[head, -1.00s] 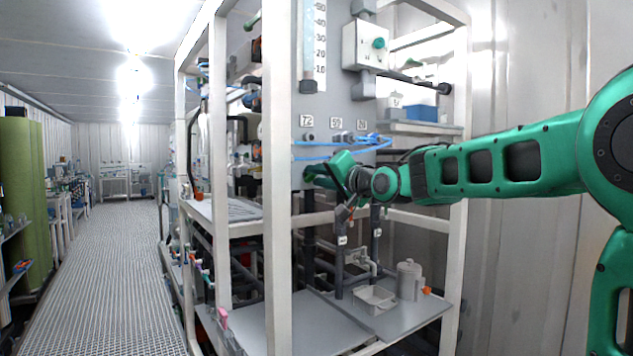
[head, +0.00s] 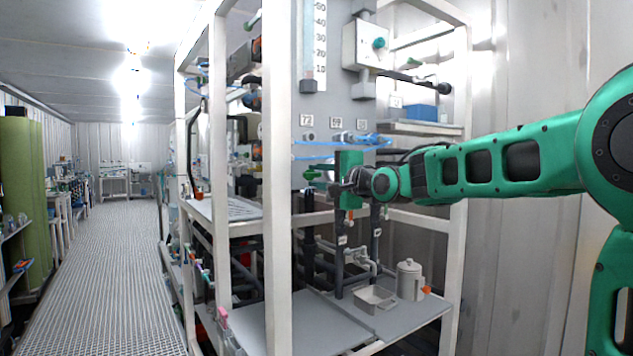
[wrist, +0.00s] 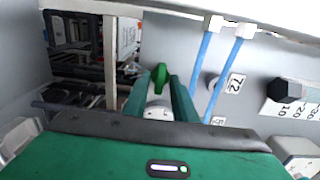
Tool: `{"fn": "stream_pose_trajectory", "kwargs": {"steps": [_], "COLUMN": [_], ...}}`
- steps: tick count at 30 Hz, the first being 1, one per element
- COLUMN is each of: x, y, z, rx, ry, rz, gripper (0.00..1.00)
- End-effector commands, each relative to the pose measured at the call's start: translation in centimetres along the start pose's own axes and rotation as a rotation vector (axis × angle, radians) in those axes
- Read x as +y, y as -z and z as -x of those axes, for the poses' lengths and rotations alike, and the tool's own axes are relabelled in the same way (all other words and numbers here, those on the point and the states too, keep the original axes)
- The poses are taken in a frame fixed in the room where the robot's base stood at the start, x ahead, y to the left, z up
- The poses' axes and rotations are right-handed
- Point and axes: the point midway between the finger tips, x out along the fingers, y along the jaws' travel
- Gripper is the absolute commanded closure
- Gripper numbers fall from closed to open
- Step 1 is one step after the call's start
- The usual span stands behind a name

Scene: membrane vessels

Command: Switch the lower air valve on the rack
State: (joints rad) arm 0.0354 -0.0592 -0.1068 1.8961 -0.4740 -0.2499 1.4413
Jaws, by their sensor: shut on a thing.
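The lower air valve has a green handle (wrist: 160,76) on a pale body (wrist: 157,109), mounted on the grey panel of the rack. In the head view the green handle (head: 311,174) shows at the lower part of the panel, just left of my gripper (head: 325,178). In the wrist view my gripper (wrist: 160,88) has its two green fingers on either side of the handle, shut on it. The handle's tip shows beyond the fingers. The contact itself is partly hidden by the fingers.
Blue air tubes (head: 330,157) run across the panel just above my gripper. The white rack post (head: 278,180) stands to the left. A white box with a green knob (head: 379,43) is higher up. A tray (head: 374,299) and a lidded jug (head: 409,280) stand on the shelf below.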

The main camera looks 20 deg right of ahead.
Motion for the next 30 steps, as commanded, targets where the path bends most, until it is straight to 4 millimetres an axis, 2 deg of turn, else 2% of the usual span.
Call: {"fn": "stream_pose_trajectory", "kwargs": {"steps": [1,14,15,30], "x": [0.43,0.55,0.56,0.25], "y": [0.58,0.65,0.65,0.20], "z": [0.07,0.07,0.07,0.04], "rx": [0.011,0.012,0.012,0.004], "ry": [-0.008,-0.011,-0.011,-0.005], "rz": [-0.007,-0.017,-0.017,-0.015], "gripper": [0.97,0.97,0.71,0.71]}}
